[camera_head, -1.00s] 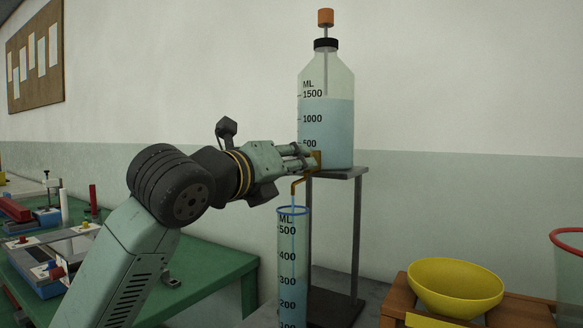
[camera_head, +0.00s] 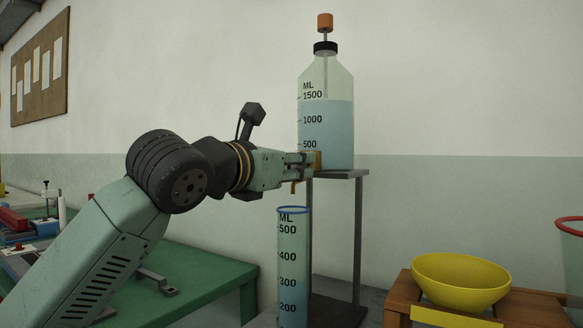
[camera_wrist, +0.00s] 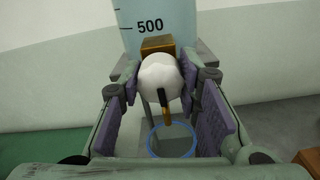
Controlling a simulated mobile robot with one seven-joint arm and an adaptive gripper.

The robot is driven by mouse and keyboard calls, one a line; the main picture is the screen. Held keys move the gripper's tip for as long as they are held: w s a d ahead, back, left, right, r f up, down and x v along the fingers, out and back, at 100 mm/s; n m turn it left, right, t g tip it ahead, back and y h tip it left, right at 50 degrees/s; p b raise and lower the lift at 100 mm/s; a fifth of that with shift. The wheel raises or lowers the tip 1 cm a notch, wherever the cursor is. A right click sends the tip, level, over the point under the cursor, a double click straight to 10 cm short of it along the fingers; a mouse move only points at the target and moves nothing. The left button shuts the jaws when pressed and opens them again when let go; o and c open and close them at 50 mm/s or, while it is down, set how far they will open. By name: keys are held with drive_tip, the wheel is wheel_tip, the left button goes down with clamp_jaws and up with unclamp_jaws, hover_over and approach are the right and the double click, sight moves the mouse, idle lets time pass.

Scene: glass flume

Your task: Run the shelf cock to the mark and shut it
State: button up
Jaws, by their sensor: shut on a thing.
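My gripper (camera_head: 309,160) is shut on the knob, one pad each side. The cock's spout (camera_head: 293,187) points down over the blue-rimmed measuring cylinder (camera_head: 287,245), whose rim also shows in the wrist view (camera_wrist: 172,152). Blue liquid stands in the cylinder near the 300 mark. I see no stream below the spout.
The shelf stand (camera_head: 357,235) has dark posts behind the cylinder. A yellow bowl (camera_head: 460,285) sits on a wooden stool at right, and a red-rimmed vessel (camera_head: 570,232) is at the right edge. A green table (camera_head: 205,268) with apparatus lies at left.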

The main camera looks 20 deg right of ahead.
drive_tip(key=shift+m, duration=0.3)
drive_tip(key=o, duration=1.1)
drive_tip(key=shift+o, duration=0.2)
drive_tip(key=v, duration=1.2)
drive_tip(key=shift+s, duration=0.1)
